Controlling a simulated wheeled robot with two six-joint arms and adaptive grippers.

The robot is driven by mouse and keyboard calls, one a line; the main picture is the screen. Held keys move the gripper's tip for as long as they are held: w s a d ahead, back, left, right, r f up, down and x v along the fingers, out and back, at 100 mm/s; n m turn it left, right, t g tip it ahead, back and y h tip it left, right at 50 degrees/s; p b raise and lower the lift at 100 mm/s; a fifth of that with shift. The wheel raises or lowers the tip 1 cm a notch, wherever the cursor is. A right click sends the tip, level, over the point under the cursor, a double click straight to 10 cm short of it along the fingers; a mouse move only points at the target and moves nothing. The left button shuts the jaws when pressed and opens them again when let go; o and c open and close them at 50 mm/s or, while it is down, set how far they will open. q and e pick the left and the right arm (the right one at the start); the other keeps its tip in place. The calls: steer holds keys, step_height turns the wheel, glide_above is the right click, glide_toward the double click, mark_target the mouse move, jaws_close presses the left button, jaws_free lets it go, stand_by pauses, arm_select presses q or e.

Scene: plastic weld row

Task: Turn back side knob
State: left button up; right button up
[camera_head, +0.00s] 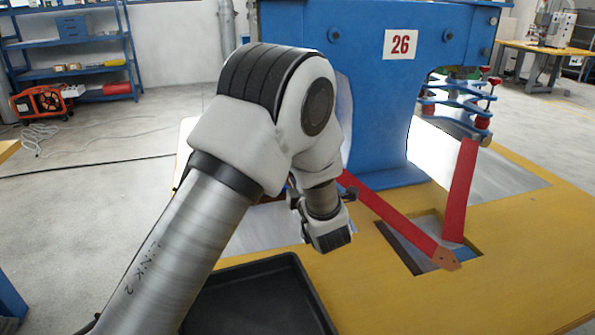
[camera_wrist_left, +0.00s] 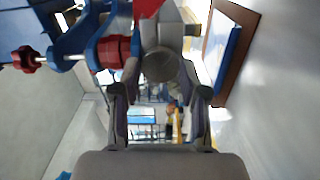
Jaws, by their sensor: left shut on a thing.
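In the left wrist view my left gripper (camera_wrist_left: 160,98) has its two dark fingers on either side of a grey round-ended part, seemingly the knob (camera_wrist_left: 160,66), and is shut on it. In that view a red star-shaped knob (camera_wrist_left: 27,60) sits at upper left on a blue bracket, beside a thick red collar (camera_wrist_left: 113,51). Small red knobs (camera_head: 494,81) show on the machine's right side. My right gripper is in neither view.
A black tray (camera_head: 290,262) lies in front on the yellow table (camera_head: 480,290). Two red strips (camera_head: 461,190) slope down to a square opening on the right. Blue shelves (camera_head: 75,72) and an orange machine (camera_head: 40,102) stand at the back left. The yellow surface at front right is clear.

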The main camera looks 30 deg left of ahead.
arm_select(q)
steer(key=shift+w+d+r+m+p, duration=0.15)
steer(key=shift+m+p, duration=3.45)
steer(key=shift+m, duration=3.05)
steer(key=shift+w+a+r+m+p, duration=0.1)
steer(key=shift+m+p, duration=3.45)
steer(key=shift+m, duration=3.1)
steer(key=o, duration=1.1)
steer(key=shift+f, duration=0.15)
steer(key=shift+s, duration=0.1)
